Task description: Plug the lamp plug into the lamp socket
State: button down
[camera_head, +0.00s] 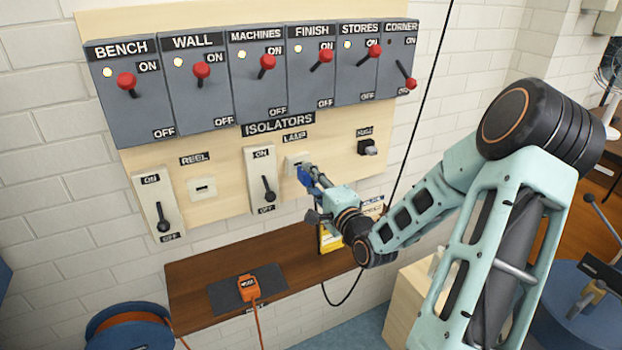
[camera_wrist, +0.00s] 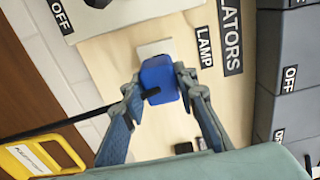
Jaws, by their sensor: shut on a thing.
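The blue lamp plug (camera_head: 304,174) is held between the fingers of my gripper (camera_head: 312,182), close in front of the board. In the wrist view the plug (camera_wrist: 161,78) sits between both fingertips (camera_wrist: 158,88), and a dark cord shows at its near side. The pale lamp socket (camera_head: 293,162) is on the board under the LAMP label (camera_head: 294,136). In the wrist view the socket plate (camera_wrist: 152,48) is partly hidden behind the plug. I cannot tell whether the plug touches the socket or its pins are inside it.
A lever switch (camera_head: 267,188) is left of the lamp socket, and a REEL socket (camera_head: 202,188) is farther left. A black socket (camera_head: 367,147) is to the right. Below, a wooden shelf (camera_head: 200,276) holds an orange plug (camera_head: 248,287). A black cable (camera_head: 412,130) hangs nearby.

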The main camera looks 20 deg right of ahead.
jog(key=shift+w, duration=1.4)
jog(key=c, duration=1.5)
grip_release()
jog(key=shift+o, duration=0.2)
jog(key=s, duration=1.2)
jog(key=shift+d, duration=0.15)
